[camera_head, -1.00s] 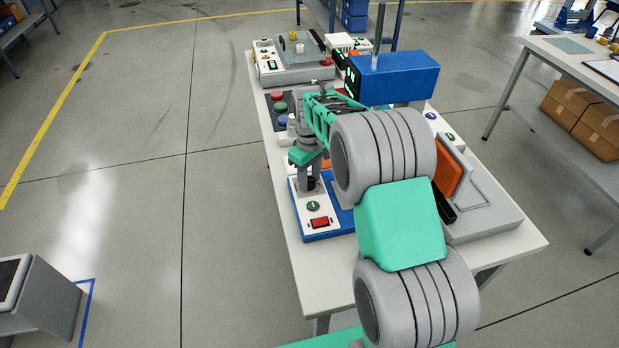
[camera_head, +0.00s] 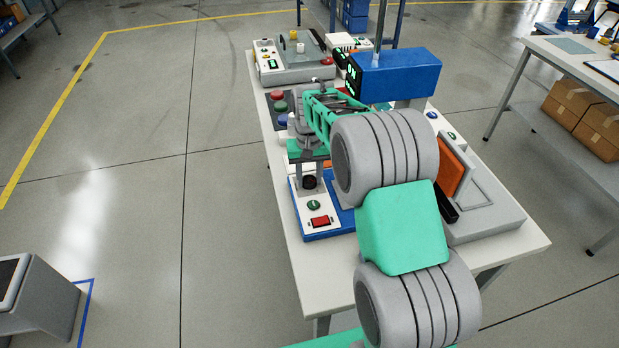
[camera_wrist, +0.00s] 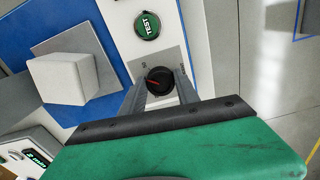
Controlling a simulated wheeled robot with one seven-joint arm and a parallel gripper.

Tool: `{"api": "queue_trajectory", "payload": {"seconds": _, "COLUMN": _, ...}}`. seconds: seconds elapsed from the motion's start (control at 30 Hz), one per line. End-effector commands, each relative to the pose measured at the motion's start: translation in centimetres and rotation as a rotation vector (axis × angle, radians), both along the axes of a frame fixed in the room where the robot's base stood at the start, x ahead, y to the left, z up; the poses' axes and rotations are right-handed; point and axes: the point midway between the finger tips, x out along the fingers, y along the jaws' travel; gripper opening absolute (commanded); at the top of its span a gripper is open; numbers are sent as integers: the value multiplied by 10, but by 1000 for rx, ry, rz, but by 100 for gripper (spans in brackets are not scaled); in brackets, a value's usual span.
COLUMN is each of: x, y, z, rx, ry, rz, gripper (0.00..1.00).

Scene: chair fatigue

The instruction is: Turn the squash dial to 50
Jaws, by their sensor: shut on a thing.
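The dial (camera_wrist: 160,80) is a round black knob with a red pointer line, set in a grey square on a white control strip. My gripper (camera_wrist: 159,88) is shut on the dial, with one grey finger on either side. In the head view the dial (camera_head: 310,182) shows under my gripper (camera_head: 310,174), on the blue-based machine (camera_head: 330,236). My arm hides much of that machine.
A green TEST button (camera_wrist: 147,25) sits beside the dial. A red switch (camera_head: 320,221) is nearer the table's front. A pale block (camera_wrist: 63,78) rests on a grey plate. Red, green and blue buttons stand behind, and a blue-headed machine (camera_head: 398,75) rises at right.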

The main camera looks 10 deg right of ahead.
Motion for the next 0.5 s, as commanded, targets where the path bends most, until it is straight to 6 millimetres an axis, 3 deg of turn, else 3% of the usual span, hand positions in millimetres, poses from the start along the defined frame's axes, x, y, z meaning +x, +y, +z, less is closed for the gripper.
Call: {"api": "queue_trajectory", "payload": {"seconds": 0.5, "x": 0, "y": 2, "z": 0, "rx": 0, "ry": 1, "rz": -337, "gripper": 0}}
